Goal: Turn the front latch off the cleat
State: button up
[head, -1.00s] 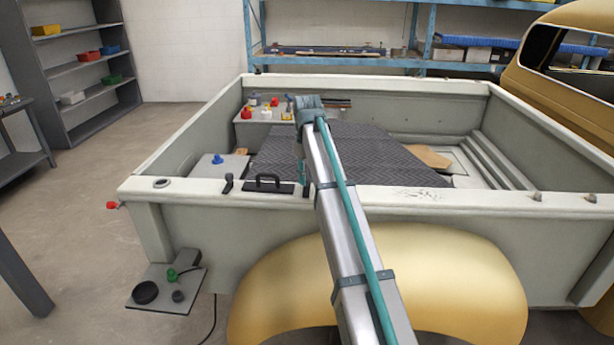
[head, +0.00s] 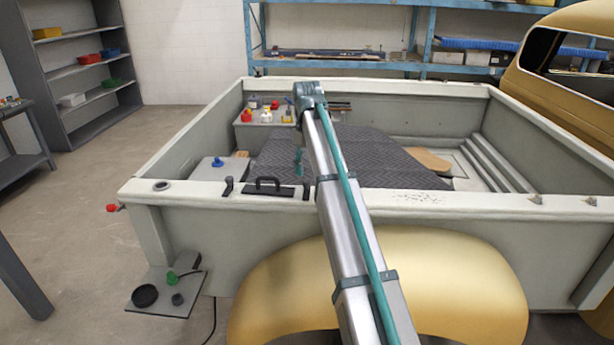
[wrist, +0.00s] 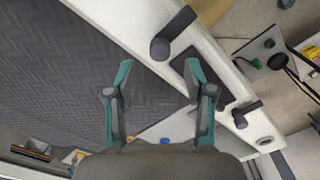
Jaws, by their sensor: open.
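Two short black latches stand on the near rim of the pale truck bed, one at each end of a black handled panel (head: 265,188). The right latch (head: 306,191), nearer the cab, shows as a round pivot with a bar (wrist: 172,34) at the top of the wrist view. The left latch (head: 229,185) also shows there at lower right (wrist: 246,114). I cannot pick out a separate cleat. My gripper (wrist: 153,78) is open and empty, fingers wide apart. Its right finger overlaps the panel in the wrist view. In the head view my arm hides most of it; one teal finger shows.
A dark quilted pad (head: 350,155) covers much of the bed floor. A grey box with a blue knob (head: 217,162) sits inside, behind the left latch. Small bottles (head: 265,112) stand on a far ledge. A small shelf (head: 165,292) hangs outside the near wall.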

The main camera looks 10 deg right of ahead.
aim_at(307, 181)
notch_tip(307, 181, up, 7)
jog(key=shift+r, duration=0.2)
dwell(0.3)
